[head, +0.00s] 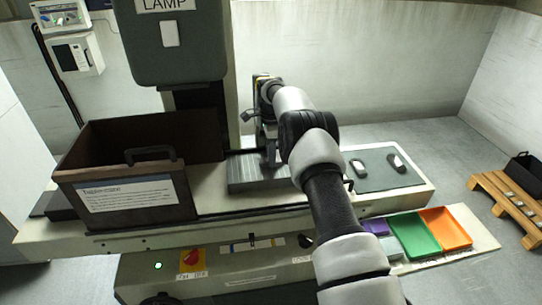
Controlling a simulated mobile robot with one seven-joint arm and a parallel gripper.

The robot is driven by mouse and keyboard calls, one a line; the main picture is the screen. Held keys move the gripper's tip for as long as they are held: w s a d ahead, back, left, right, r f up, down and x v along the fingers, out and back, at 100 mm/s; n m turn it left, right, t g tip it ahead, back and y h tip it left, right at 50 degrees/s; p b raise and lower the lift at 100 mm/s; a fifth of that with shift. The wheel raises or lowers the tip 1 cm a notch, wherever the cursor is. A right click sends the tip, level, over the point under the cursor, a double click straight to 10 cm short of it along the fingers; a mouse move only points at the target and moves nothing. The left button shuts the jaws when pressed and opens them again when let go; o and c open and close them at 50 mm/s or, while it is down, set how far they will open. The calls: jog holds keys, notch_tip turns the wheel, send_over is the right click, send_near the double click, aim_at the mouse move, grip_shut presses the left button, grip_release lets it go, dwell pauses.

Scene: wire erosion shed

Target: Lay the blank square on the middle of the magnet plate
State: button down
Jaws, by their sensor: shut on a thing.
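The magnet plate (243,181) looks like a grey, finely striped block on the machine's long pale table, right of the brown crate. My arm covers its right part. My gripper (270,160) points down over the back of the plate. It is shut on a small grey piece, which I take to be the blank; its outline is hard to make out against the fingers and the plate. I cannot tell whether the piece touches the plate or hangs just above it, nor whether it is square to it.
A brown labelled crate (125,207) stands left of the plate, beneath a dark machine head (175,50). A grey mat (375,178) with two small handled items lies to the right. Purple, green (414,236) and orange (446,229) trays sit in front. A pallet (515,208) stands far right.

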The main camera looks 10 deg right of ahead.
jog(key=c, duration=1.3)
grip_release()
jog(key=shift+f, duration=0.1)
